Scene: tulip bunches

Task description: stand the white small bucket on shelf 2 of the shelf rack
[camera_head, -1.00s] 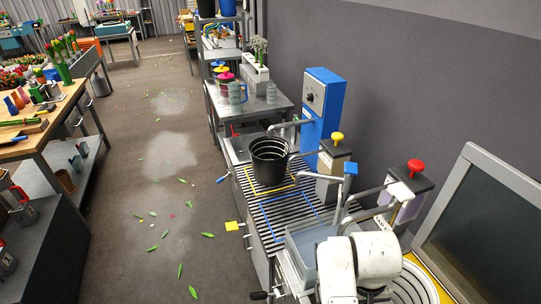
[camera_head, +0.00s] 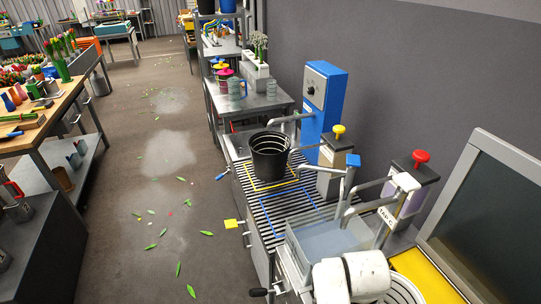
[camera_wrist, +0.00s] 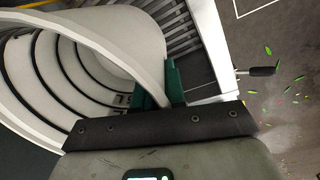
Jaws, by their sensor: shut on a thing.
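The white small bucket (camera_wrist: 105,28) fills the left of the wrist view, tilted towards the camera, with dark rings on its inside. My gripper (camera_wrist: 157,90) is shut on its rim, with a green fingertip on either side of the wall. In the head view a small part of the bucket (camera_head: 403,290) shows at the bottom edge beside my white arm; my gripper is hidden there. A grey rack (camera_head: 222,48) with levels stands at the far end of the wall, perhaps the shelf rack; its shelf numbers cannot be read.
A black bucket (camera_head: 269,155) stands on the slatted bench (camera_head: 262,209) inside a yellow outline. Dispensers with a red knob (camera_head: 421,156) and a yellow knob (camera_head: 339,130), a blue box (camera_head: 323,107) and a dark screen (camera_head: 499,215) line the right. The floor aisle (camera_head: 160,200) is open, with scattered leaves.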

